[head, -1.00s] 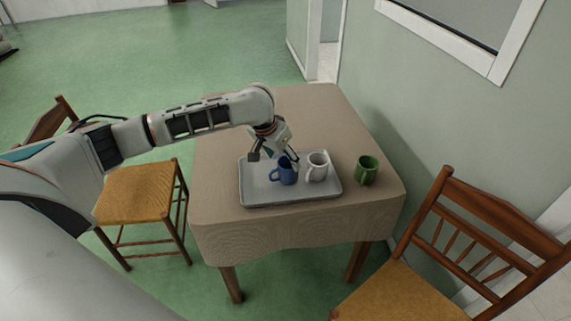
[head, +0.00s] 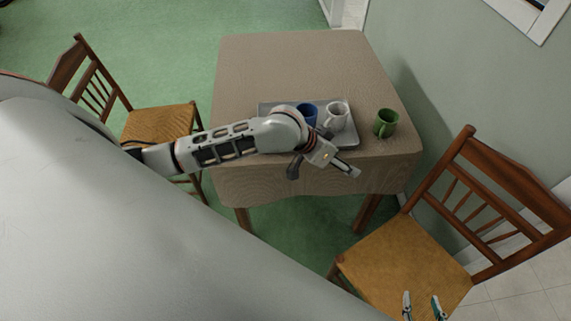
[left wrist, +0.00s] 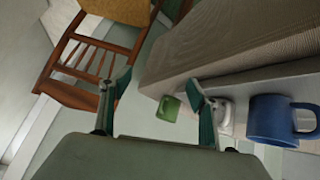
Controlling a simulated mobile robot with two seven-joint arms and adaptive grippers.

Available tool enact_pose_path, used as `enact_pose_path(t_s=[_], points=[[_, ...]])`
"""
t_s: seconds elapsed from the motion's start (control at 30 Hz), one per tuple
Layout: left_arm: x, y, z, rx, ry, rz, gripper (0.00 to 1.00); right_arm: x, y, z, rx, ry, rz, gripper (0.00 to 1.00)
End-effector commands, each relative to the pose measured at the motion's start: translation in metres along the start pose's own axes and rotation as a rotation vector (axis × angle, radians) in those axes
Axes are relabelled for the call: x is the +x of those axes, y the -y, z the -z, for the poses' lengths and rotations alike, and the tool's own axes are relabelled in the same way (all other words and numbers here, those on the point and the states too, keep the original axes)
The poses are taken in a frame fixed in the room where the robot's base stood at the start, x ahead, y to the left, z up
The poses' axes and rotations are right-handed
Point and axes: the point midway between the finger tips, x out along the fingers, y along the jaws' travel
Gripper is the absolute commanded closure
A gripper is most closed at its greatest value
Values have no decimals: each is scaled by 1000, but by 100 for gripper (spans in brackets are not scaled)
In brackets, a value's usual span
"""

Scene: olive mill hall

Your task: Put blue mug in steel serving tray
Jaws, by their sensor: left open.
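The blue mug (head: 307,113) stands upright in the steel serving tray (head: 349,142), partly hidden by my left arm. A white mug (head: 337,115) stands right of it in the same tray. The blue mug also shows at the right of the left wrist view (left wrist: 268,118). My left gripper (head: 323,169) is open and empty near the tray's front edge, apart from the blue mug. Its spread fingers show in the left wrist view (left wrist: 152,90) with nothing between them. My right gripper (head: 422,300) is open and empty at the bottom right, over the near chair.
A green mug (head: 386,122) stands on the cloth-covered table (head: 290,60), right of the tray. The table's back part is clear. Wooden chairs stand at the left (head: 160,122) and front right (head: 400,262). A wall is close on the right.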

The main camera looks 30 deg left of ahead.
Motion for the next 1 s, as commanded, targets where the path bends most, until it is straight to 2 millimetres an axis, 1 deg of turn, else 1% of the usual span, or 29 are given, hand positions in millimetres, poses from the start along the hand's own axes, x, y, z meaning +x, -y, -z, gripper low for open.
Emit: enact_pose_path(t_s=[0.03,0.1,0.17,0.23,0.37,0.43,0.6,0.7,0.83,0.9,1.0], points=[[7,-18,-15,-7,-33,-26,39,0,0,0,0,0,0,60],[13,-32,-28,-4,-89,-36,39,0,0,0,0,0,0,60],[15,-40,-40,-5,-135,-34,39,0,0,0,0,-1,0,60],[17,-46,-57,-7,-182,-20,39,0,0,1,0,-2,0,60],[14,-47,-97,-7,-246,43,39,0,0,3,0,-5,-1,60],[8,-45,-122,-1,-270,89,39,-1,-1,4,0,-6,-1,60],[-14,-34,-186,39,-283,219,39,-1,-1,5,0,-8,-1,60],[-27,-29,-216,68,-273,277,39,-1,-1,4,0,-8,-1,60],[-38,-25,-237,98,-261,321,39,-1,-1,4,0,-7,-1,60],[-40,-25,-241,105,-259,330,39,-1,-1,4,0,-7,-1,60],[-41,-24,-242,108,-259,333,39,-1,0,3,0,-5,-1,60]])
